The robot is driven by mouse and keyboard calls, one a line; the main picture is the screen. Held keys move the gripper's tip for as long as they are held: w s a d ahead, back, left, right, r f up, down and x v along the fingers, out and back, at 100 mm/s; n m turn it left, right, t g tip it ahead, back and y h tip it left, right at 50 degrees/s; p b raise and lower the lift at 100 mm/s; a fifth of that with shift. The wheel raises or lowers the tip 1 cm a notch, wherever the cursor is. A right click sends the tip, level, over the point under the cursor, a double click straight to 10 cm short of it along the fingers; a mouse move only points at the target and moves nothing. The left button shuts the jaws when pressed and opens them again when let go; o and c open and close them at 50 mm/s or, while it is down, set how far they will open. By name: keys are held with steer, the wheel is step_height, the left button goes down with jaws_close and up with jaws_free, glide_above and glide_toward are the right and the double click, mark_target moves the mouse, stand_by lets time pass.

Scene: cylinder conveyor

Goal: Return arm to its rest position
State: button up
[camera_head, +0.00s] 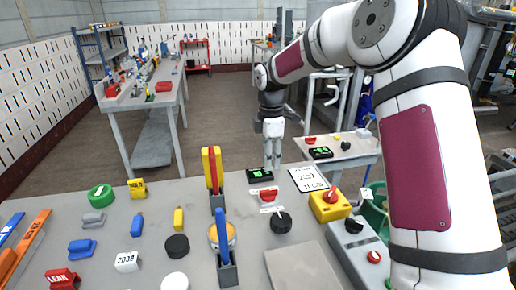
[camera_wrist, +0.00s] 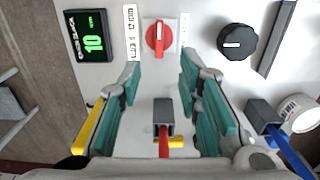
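My gripper (camera_head: 272,166) hangs fingers down above the far edge of the near grey table (camera_head: 250,192), with my arm reaching out from the right. In the wrist view my gripper (camera_wrist: 160,74) has its teal-padded fingers apart. No held object shows between the pads. A grey base with a red lever (camera_wrist: 164,142) shows beyond and below the gap; the red and yellow lever also stands upright in the head view (camera_head: 212,170), left of my gripper. I cannot tell whether the fingers touch anything.
Near the gripper lie a black display (camera_head: 260,175), a red rotary switch (camera_head: 267,195), a black knob (camera_head: 281,223) and a yellow box with a red knob (camera_head: 330,206). A blue lever (camera_head: 224,238) stands nearer. Other worktables (camera_head: 150,140) stand behind, with open floor between.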

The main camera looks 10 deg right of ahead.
steer(key=s+r+m+t+h+p, duration=0.1)
steer(key=s+r+m+t+p, duration=0.15)
steer(key=s+r+m, duration=1.15)
steer(key=s+r+m+t+y+p, duration=0.1)
steer(key=s+r+m+p, duration=0.2)
steer(key=s, duration=2.4)
steer(key=shift+s+d+r+m+t, duration=0.15)
steer(key=shift+d+r+m+t, duration=0.15)
steer(key=shift+r+m, duration=0.2)
